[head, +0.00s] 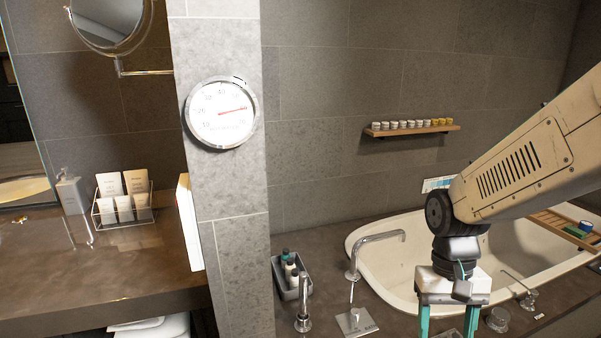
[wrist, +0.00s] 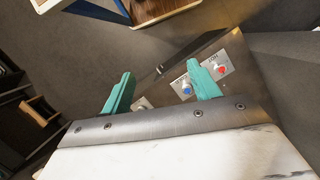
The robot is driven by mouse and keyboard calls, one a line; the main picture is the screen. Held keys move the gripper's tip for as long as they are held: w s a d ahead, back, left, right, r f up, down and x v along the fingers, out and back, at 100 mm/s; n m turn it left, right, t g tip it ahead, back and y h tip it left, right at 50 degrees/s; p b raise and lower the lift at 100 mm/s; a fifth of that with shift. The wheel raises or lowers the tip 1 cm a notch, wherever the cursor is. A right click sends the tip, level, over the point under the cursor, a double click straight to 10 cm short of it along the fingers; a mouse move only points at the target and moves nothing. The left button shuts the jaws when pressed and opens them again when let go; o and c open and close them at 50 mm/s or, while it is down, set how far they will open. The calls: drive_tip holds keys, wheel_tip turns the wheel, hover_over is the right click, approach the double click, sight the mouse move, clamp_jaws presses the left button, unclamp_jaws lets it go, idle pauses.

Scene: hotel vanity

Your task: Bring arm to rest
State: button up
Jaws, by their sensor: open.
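My gripper (head: 447,322) hangs below my arm at the right of the head view, in front of the near rim of the bathtub (head: 375,262). Its two teal fingers point down, and their tips are cut off by the lower edge. In the wrist view, my gripper (wrist: 162,80) shows its teal fingers spread apart with nothing between them. Beyond the fingers is a metal plate (wrist: 212,72) with a blue and a red button.
A tub faucet (head: 378,238) and a tray of small bottles (head: 291,274) stand left of my gripper. A wooden bath rack (head: 560,228) lies across the tub. A wall shelf (head: 412,131) holds several small jars. The vanity counter (head: 110,262) is at the left, beyond a tiled pillar (head: 222,185).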

drive_tip(key=s+d+r+n+t, duration=0.1)
drive_tip(key=s+r+t, duration=0.3)
drive_tip(key=s+r, duration=0.7)
drive_tip(key=shift+s+r+t, duration=0.3)
drive_tip(key=shift+s+r, duration=0.1)
drive_tip(key=shift+r, duration=0.5)
drive_tip(key=shift+d, duration=0.1)
